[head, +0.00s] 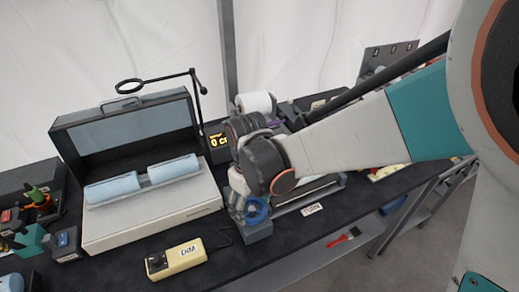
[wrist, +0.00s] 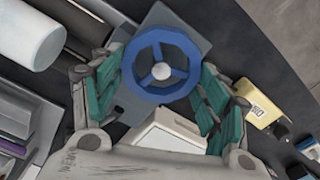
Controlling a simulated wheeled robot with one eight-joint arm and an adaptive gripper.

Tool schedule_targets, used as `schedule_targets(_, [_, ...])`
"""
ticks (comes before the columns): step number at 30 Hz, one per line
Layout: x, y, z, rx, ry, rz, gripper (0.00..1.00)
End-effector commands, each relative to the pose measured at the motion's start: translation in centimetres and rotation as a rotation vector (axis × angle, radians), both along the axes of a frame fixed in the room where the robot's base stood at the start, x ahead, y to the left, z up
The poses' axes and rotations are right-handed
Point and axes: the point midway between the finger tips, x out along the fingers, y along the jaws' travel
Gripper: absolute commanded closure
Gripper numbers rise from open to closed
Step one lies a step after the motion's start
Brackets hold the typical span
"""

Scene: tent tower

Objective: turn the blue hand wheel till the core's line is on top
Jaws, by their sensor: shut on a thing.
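The blue hand wheel (head: 262,216) stands at the front of a grey device on the bench. In the wrist view the wheel (wrist: 161,38) faces me, with three spokes and a pale hub. My gripper (wrist: 162,75) is shut on it, one teal-padded finger at the left of the rim and one at the right. In the head view my gripper (head: 245,205) is mostly behind my wrist. The core and its line cannot be made out; my arm covers most of the device.
A "TURN" label (head: 312,209) lies right of the wheel. A cream box with a dark knob (head: 178,259) lies to its left. An open case with blue rolls (head: 150,215) stands further left. A display (head: 218,139) and a white roll (head: 256,103) are behind.

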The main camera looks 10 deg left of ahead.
Motion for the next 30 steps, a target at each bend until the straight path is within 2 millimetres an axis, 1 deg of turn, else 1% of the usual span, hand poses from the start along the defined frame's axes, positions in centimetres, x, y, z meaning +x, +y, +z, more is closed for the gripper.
schedule_targets(6, [0.07, -0.07, -0.02, 0.000, 0.000, -0.151, 0.55])
schedule_targets(12, [0.10, -0.11, -0.02, 0.000, 0.000, -0.247, 0.55])
schedule_targets(20, [0.12, -0.14, -0.02, 0.000, 0.000, -0.301, 0.55])
schedule_targets(30, [0.12, -0.15, -0.02, 0.000, 0.000, -0.306, 0.55])
